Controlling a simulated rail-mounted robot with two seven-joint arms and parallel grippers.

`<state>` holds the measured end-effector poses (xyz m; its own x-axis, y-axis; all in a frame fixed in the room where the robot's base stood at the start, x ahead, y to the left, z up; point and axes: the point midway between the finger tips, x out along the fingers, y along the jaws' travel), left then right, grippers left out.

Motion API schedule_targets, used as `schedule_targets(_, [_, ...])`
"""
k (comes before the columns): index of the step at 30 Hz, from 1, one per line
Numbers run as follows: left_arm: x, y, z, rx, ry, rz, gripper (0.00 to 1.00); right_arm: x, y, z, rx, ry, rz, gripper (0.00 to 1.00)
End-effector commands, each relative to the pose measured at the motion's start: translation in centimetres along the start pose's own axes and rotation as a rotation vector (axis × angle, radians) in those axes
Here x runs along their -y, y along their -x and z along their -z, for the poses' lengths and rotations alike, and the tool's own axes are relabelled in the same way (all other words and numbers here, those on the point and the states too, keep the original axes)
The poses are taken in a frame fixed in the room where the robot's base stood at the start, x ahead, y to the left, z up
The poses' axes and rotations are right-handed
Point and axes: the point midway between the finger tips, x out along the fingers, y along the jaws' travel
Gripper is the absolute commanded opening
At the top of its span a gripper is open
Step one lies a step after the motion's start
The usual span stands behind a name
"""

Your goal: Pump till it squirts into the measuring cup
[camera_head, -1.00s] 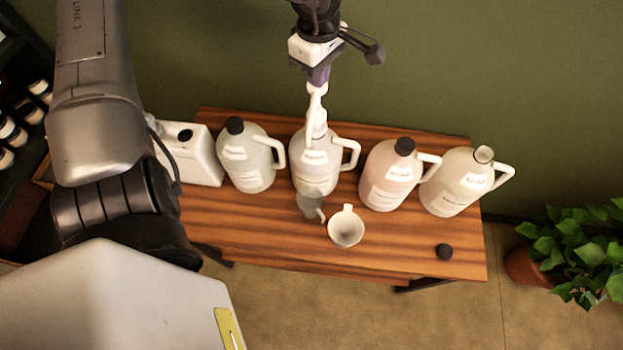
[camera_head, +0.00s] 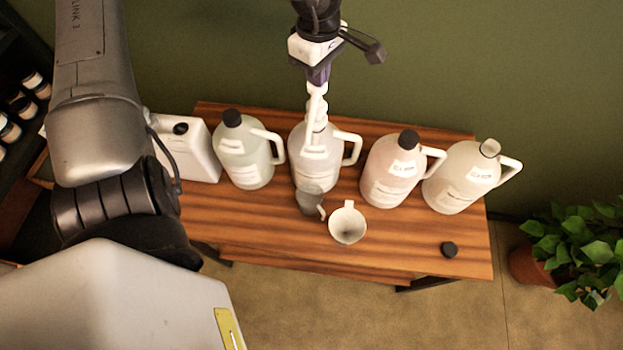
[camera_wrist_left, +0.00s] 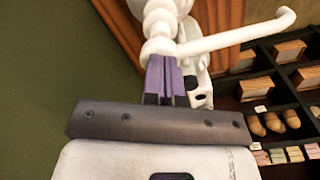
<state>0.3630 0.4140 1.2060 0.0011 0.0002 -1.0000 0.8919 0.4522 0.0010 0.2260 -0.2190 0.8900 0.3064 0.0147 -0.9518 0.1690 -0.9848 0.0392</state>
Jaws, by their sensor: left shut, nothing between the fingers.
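A translucent white jug (camera_head: 318,165) with a side handle stands in the row on the table. A white pump (camera_head: 315,105) rises from its neck, its spout pointing toward the front. My left gripper (camera_head: 318,76) is shut and empty, its purple fingertips down on or just over the pump head; exact contact is hard to tell. The left wrist view shows the shut fingers (camera_wrist_left: 168,78) against the white pump head (camera_wrist_left: 160,45) and its long spout (camera_wrist_left: 240,34). A translucent grey cup (camera_head: 311,201) with a handle, apparently the measuring cup, stands in front of the jug, below the spout. Its contents cannot be made out.
A white funnel-like vessel (camera_head: 347,227) stands right of the cup. Capped jugs stand at left (camera_head: 245,155) and right (camera_head: 388,175), with an open jug (camera_head: 462,180) at far right. A loose black cap (camera_head: 449,250) lies on the wooden table (camera_head: 400,255). The front right is mostly clear.

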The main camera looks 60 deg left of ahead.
Motion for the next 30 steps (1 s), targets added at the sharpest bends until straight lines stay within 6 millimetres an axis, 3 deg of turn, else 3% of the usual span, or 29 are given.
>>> schedule_targets(7, [0.0,-1.0,0.1,-0.001,0.001,0.003,0.0,0.1,-0.9,-0.3,0.0,-0.002,0.001,0.43])
schedule_targets(16, [0.0,-0.6,0.1,-0.002,0.001,0.003,0.0,0.3,-0.6,-0.1,-0.001,-0.008,0.006,0.43])
schedule_targets(30, [0.0,3.0,0.0,-0.002,0.001,0.001,0.0,0.2,1.4,0.5,-0.001,-0.01,0.008,0.43])
